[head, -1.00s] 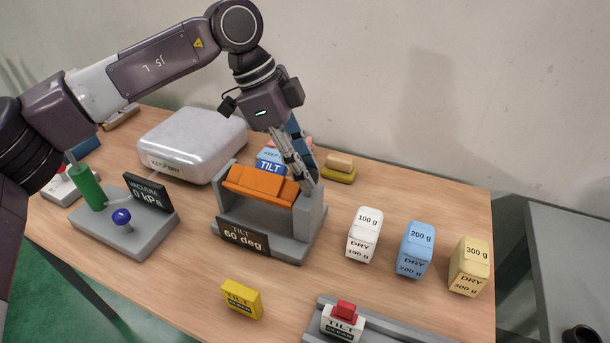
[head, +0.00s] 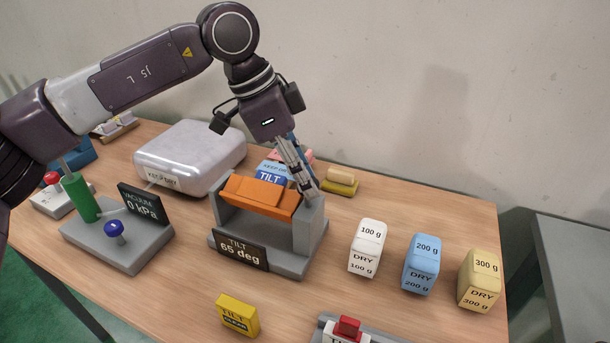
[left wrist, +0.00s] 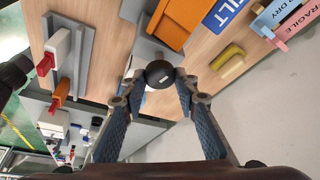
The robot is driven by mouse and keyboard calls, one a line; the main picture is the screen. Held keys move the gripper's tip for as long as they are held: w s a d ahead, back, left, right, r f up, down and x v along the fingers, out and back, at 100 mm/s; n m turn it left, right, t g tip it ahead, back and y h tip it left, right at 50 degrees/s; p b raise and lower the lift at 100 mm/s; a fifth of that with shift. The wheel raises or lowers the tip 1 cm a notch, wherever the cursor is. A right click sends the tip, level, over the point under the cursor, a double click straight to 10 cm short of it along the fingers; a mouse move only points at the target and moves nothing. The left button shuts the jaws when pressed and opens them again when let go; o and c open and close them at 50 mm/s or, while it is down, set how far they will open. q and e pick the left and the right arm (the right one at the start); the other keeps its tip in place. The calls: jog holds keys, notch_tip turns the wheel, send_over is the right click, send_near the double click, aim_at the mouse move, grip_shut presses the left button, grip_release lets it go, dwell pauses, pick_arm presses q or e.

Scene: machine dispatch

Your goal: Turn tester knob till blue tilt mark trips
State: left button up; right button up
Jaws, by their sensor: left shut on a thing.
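The tilt tester (head: 285,262) is a grey frame holding an orange cradle (head: 258,198), which sits tilted. Its display (head: 241,250) reads "TILT 65 deg". My left gripper (head: 308,188) comes down at the right end of the frame. In the left wrist view its fingertips (left wrist: 158,82) are shut on the round dark knob (left wrist: 160,74); the fingers hide the knob in the head view. A blue TILT mark (head: 271,176) shows just behind the cradle, and also in the left wrist view (left wrist: 228,14). I cannot tell whether it has tripped. My right gripper is in neither view.
White (head: 367,248), blue (head: 421,264) and tan (head: 480,280) weight blocks stand right of the tester. A vacuum stand (head: 140,250) and silver case (head: 190,158) are to the left. A yellow TILT tag (head: 238,316) lies in front.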

pick_arm(q)
jog(key=o, duration=1.1)
jog(key=v, duration=1.2)
